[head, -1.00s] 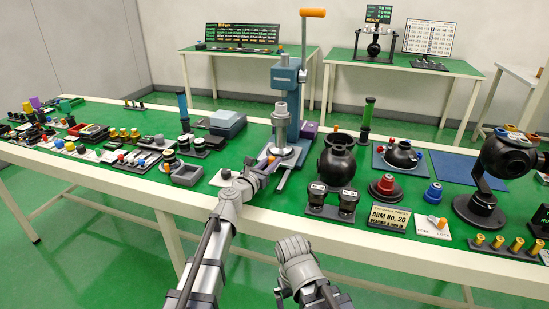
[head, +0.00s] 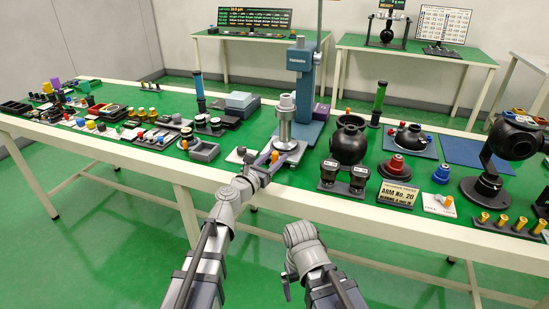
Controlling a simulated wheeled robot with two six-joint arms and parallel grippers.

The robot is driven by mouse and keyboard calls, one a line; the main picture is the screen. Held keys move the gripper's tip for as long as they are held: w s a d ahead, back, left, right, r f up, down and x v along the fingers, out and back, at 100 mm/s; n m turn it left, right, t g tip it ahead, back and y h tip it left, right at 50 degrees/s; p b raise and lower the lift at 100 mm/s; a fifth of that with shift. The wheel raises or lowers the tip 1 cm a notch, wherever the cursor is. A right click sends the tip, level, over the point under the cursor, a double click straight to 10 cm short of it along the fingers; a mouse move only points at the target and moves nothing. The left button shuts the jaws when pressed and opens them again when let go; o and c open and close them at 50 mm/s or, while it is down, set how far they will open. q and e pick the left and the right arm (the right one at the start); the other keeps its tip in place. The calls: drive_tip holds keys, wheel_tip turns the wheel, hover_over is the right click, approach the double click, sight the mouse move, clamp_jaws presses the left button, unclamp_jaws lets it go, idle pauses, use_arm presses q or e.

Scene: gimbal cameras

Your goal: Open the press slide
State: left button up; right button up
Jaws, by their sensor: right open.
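My right gripper (head: 300,234) is open and empty, low in front of the table edge, touching nothing.
A black round pot (head: 349,142) and a black double holder (head: 343,178) stand right of the slide. The cream table edge (head: 310,208) runs just beyond my right gripper.

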use_arm(q)
drive_tip(key=shift+o, duration=0.4)
drive_tip(key=v, duration=0.7)
drive_tip(key=shift+s+a, duration=0.2)
drive_tip(key=shift+s, duration=0.15)
